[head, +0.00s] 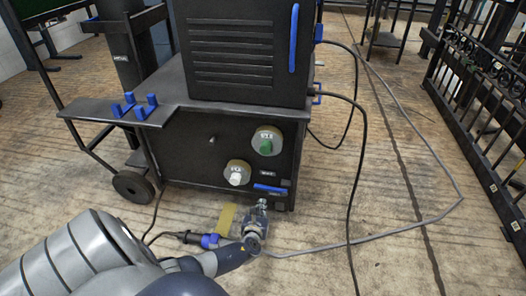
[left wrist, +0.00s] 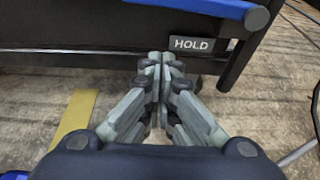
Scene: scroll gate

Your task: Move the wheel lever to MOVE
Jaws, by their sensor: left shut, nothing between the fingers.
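A blue bar lever (head: 270,189), which I take to be the wheel lever, lies nearly level low on the right of the dark machine's front panel (head: 195,150). In the left wrist view the lever (left wrist: 195,5) crosses the top edge, with a dark round end at its right. A HOLD label (left wrist: 192,44) sits just below it. My left gripper (head: 260,204) is just below and in front of the lever, apart from it. In the left wrist view its fingers (left wrist: 163,64) are closed together and empty. My right gripper is not in view.
A black wheel (head: 133,187) is at the machine's left. A yellow strip (left wrist: 72,118) and a blue-ended cable (head: 209,240) lie on the floor near my left gripper. Cables loop at right. Black railings (head: 490,110) stand far right.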

